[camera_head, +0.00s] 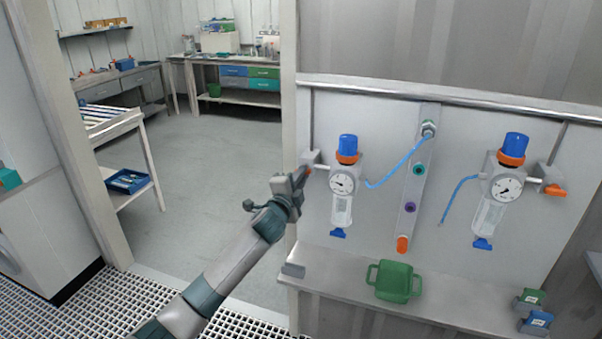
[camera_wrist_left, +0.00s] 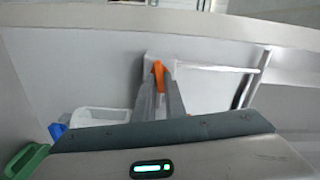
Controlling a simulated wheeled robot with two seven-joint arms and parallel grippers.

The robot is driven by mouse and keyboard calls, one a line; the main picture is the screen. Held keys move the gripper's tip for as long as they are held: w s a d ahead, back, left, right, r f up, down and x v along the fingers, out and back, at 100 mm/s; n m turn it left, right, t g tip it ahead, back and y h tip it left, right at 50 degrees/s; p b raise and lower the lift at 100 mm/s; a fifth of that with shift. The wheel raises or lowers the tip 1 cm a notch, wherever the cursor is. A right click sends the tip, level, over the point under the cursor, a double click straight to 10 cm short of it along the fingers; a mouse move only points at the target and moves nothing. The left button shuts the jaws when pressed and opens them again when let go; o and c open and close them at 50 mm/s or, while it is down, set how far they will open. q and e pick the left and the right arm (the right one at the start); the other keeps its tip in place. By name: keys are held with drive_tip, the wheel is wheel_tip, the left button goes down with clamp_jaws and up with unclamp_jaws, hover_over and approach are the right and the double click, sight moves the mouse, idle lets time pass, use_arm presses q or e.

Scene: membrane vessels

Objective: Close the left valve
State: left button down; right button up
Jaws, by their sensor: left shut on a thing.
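The left valve's orange handle (camera_head: 308,171) sits at the left side of the left filter unit, mostly hidden by my gripper. In the left wrist view the orange handle (camera_wrist_left: 158,74) stands between my fingertips. My left gripper (camera_head: 301,176) is shut on this handle, reaching in from the lower left. The left filter unit (camera_head: 342,200) has a blue knob (camera_head: 347,143) on top, a round gauge (camera_head: 342,184) and a clear bowl below. My right gripper is not in view.
A right filter unit (camera_head: 491,214) with its own orange handle (camera_head: 554,190) is on the same panel. A blue hose (camera_head: 400,165) runs from the left unit to a centre strip. A green basket (camera_head: 395,281) stands on the ledge below. Open floor lies behind at left.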

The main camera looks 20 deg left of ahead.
use_arm(q)
drive_tip(key=shift+m+p, duration=0.4)
drive_tip(key=shift+m, duration=0.9)
drive_tip(key=c, duration=1.8)
unclamp_jaws()
drive_tip(key=shift+f, duration=0.1)
drive_tip(key=shift+s, duration=0.1)
drive_tip(key=shift+s+a+b, duration=0.15)
drive_tip(key=shift+s+b, duration=0.95)
drive_tip(key=shift+s, duration=3.2)
drive_tip(key=shift+s+a+b, duration=0.1)
drive_tip(key=shift+s+b, duration=0.95)
drive_tip(key=shift+s, duration=3.25)
